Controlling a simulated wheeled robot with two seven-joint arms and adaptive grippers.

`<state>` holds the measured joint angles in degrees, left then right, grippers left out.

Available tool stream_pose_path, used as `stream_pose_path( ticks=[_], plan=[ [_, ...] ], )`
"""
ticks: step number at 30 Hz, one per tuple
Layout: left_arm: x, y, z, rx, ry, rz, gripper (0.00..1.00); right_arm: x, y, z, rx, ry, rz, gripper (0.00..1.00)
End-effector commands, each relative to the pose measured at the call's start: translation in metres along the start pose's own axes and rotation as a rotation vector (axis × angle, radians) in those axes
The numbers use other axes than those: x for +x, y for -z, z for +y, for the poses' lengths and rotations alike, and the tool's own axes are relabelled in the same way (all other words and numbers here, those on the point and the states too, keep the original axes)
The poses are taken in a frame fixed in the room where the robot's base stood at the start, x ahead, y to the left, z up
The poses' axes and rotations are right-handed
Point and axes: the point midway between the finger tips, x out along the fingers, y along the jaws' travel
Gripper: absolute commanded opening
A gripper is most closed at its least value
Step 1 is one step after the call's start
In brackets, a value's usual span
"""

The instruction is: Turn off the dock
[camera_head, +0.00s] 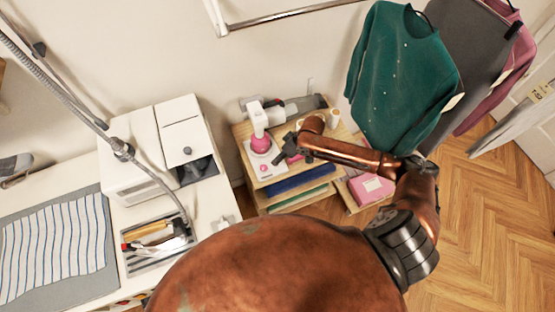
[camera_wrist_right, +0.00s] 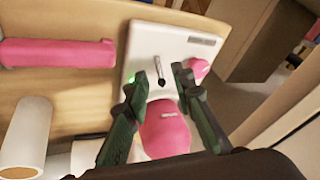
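The dock is a white plate (camera_head: 254,161) on the top of the small wooden shelf. In the right wrist view the dock (camera_wrist_right: 178,45) shows a lit green light (camera_wrist_right: 131,79), a small black lever (camera_wrist_right: 158,70) and a pink knob (camera_wrist_right: 199,68). A white and pink device (camera_head: 259,125) stands at the dock in the head view; its pink part (camera_wrist_right: 166,132) shows between my fingers in the wrist view. My right gripper (camera_head: 281,157) is over the dock's right side. In the wrist view the right gripper (camera_wrist_right: 161,80) is open, its fingertips apart either side of the lever. Contact cannot be told.
Thread spools (camera_head: 333,116) stand on the shelf (camera_head: 240,131) to the right. A pink roll (camera_wrist_right: 58,52) lies beside the dock. A pink box (camera_head: 371,188) sits lower right, below hanging clothes (camera_head: 402,75). A white worktable with a machine (camera_head: 150,140) stands at left.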

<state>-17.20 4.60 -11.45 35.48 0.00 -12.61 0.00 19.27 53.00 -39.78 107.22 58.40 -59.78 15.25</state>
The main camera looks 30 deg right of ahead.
Motion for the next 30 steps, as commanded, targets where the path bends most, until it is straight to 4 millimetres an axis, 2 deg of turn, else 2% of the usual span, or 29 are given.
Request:
stream_pose_path(
  ticks=[4,13,23,30],
  plan=[
    [0.0013,-0.0005,0.0003,0.000,0.000,-0.001,0.42,0.0103,0.0005,0.0002,-0.001,-0.001,0.001,0.23],
    [0.0012,-0.0004,0.0004,0.000,0.000,-0.001,0.42,0.0118,0.0006,-0.0001,-0.002,-0.001,0.001,0.22],
    [0.0012,-0.0001,0.0005,0.000,-0.001,0.000,0.42,0.0116,0.0003,0.0001,-0.001,-0.001,0.001,0.00],
    [0.0012,0.0001,0.0005,0.000,-0.001,0.000,0.42,0.0115,0.0002,0.0004,-0.001,-0.002,0.001,0.00]
  ],
)
